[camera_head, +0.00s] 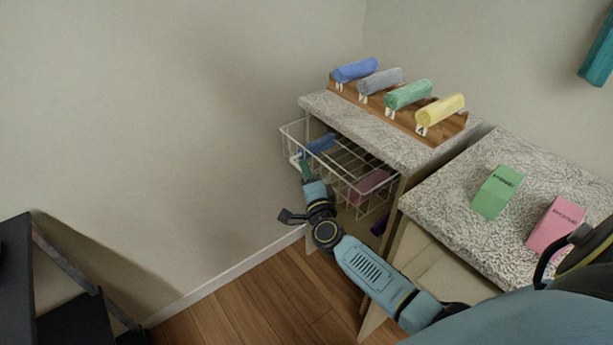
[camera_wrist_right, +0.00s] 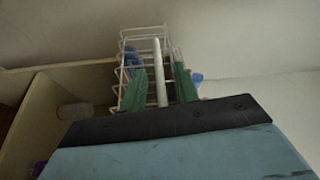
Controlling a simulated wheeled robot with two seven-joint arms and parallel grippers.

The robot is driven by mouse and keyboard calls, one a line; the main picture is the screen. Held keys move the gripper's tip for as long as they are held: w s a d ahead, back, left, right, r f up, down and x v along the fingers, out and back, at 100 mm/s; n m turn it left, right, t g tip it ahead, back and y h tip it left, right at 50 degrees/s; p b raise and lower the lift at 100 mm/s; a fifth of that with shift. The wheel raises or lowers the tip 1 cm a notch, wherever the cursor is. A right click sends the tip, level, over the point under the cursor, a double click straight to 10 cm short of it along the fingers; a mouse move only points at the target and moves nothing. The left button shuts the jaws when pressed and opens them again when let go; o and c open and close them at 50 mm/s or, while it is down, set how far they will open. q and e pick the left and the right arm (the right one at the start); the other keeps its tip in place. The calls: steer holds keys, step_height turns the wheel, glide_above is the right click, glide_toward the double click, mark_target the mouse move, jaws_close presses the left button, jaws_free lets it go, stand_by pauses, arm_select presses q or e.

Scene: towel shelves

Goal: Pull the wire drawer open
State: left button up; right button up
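The white wire drawer (camera_head: 352,165) sticks out of the front of the left cabinet, under its speckled top. A blue rolled towel (camera_head: 320,144) and a pink thing (camera_head: 371,184) show in it. My right gripper (camera_head: 305,170) is at the drawer's front. In the right wrist view its green fingers (camera_wrist_right: 160,82) stand either side of a white upright bar (camera_wrist_right: 158,60), with small gaps visible on both sides. The gripper looks open around the bar. In the head view the arm hides part of the drawer's lower front. My left gripper is not in view.
A wooden rack (camera_head: 398,112) with several rolled towels stands on the left cabinet (camera_head: 385,145). The right cabinet top (camera_head: 450,205) bears a green card (camera_head: 497,191) and a pink card (camera_head: 556,226). Black furniture (camera_head: 75,290) stands lower left. Floor before the drawer (camera_head: 240,310) is clear.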

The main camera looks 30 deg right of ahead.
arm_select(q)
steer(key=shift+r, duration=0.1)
arm_select(e)
steer(key=shift+w, duration=0.15)
jaws_close()
steer(key=shift+a, duration=0.1)
